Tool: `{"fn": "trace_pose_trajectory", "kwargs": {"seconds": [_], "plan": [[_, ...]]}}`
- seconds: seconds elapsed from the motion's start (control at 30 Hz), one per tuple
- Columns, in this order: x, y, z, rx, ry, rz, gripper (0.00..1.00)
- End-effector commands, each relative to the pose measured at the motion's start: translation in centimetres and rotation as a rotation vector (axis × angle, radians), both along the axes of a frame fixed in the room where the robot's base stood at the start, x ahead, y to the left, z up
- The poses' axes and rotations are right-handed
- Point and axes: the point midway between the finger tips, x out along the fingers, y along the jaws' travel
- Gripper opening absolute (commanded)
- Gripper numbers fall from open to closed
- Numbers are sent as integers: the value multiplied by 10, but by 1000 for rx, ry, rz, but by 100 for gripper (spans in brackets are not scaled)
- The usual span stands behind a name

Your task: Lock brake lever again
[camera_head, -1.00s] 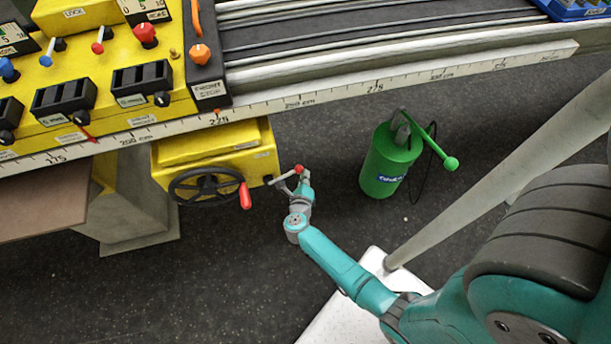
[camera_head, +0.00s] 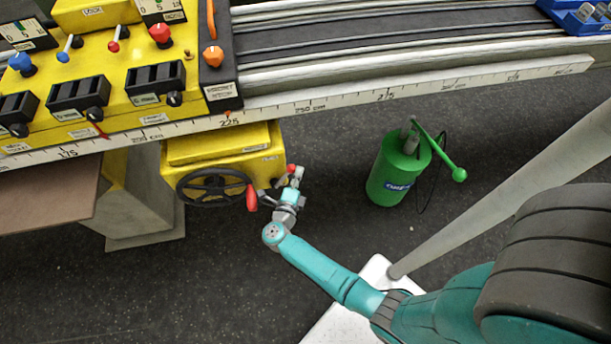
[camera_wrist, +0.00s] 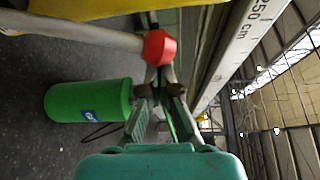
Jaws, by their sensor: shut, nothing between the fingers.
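The brake lever is a grey rod (camera_wrist: 95,34) with a red knob (camera_wrist: 159,47) at its end. In the wrist view the rod comes in from the upper left, and the knob is just beyond my fingertips. In the head view the red knob (camera_head: 291,169) shows at the right side of the yellow box (camera_head: 225,155); most of the rod is hidden there. My gripper (camera_wrist: 160,80) is shut and empty, its fingertips close against the knob's near side. I cannot tell whether they touch it. In the head view my gripper (camera_head: 297,174) is beside the knob.
A black handwheel (camera_head: 213,187) with a red handle (camera_head: 252,197) is on the box front, left of my gripper. A green canister (camera_head: 392,172) with a green lever stands on the floor to the right. The white scale rail (camera_head: 330,103) runs above.

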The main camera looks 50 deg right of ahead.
Motion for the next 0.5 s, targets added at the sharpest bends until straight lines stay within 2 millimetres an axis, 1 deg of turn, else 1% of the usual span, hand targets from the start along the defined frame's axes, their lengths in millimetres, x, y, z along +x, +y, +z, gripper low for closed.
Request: {"fn": "trace_pose_trajectory", "kwargs": {"seconds": [0.03,0.13,0.3,0.5], "plan": [[5,6,4,-36,24,4,0],[10,14,10,-112,75,3,0],[20,28,18,-114,76,3,0],[29,42,23,-225,152,3,0]]}}
